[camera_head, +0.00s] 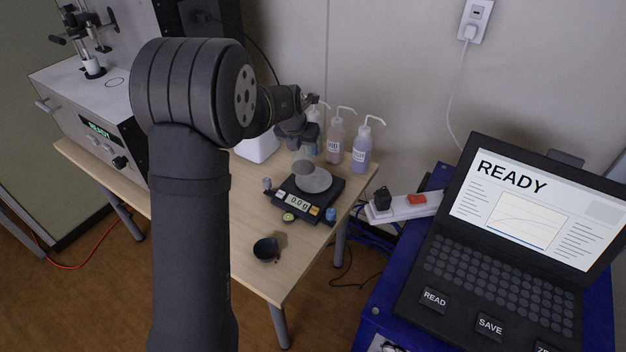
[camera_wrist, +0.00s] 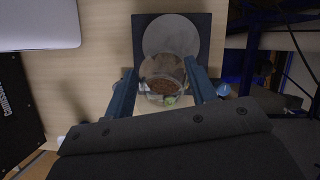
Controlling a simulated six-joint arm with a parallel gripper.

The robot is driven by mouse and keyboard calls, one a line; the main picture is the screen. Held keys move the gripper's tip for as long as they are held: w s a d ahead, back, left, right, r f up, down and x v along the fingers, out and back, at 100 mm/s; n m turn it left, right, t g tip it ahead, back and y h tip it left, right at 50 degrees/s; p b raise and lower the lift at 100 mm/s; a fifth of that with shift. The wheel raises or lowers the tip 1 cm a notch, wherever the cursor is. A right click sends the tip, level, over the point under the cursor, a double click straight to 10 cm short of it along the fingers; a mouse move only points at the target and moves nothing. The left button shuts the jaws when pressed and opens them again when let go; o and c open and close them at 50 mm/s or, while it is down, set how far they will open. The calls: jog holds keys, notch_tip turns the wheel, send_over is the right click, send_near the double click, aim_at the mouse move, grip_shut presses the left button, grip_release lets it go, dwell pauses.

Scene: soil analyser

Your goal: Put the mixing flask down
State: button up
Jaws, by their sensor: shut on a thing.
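The mixing flask (camera_wrist: 163,72) is clear, with brown soil in it. My gripper (camera_wrist: 162,90) is shut on it, one blue finger on each side, in the wrist view. In the head view my gripper (camera_head: 298,138) is beyond and above the balance, and the flask is hard to make out below it. The black balance (camera_head: 294,203) stands on the wooden table and reads 0.00. Its round grey pan (camera_head: 315,178) also shows in the wrist view (camera_wrist: 171,34), partly overlapped by the flask. I cannot tell the exact gap between flask and pan.
Wash bottles (camera_head: 361,147) stand behind the balance, close to my gripper. A small black cup (camera_head: 266,249) is near the table's front edge. A white box (camera_head: 258,146) and the analyser (camera_head: 95,120) are to the left. A laptop (camera_head: 500,235) is on the blue cabinet at right.

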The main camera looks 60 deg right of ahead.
jog(key=shift+s+d+x, duration=0.2)
jog(key=shift+s+x, duration=0.05)
jog(key=shift+x, duration=1.15)
jog(key=shift+s+d+x, duration=0.2)
jog(key=shift+s+x, duration=0.05)
jog(key=shift+x, duration=1.2)
jog(key=shift+s+d+x, duration=0.2)
jog(key=shift+s+x, duration=0.05)
jog(key=shift+x, duration=1.15)
jog(key=shift+r, duration=0.15)
jog(key=o, duration=0.9)
jog(key=shift+o, duration=0.2)
jog(key=v, duration=1.2)
jog(key=shift+d, duration=0.1)
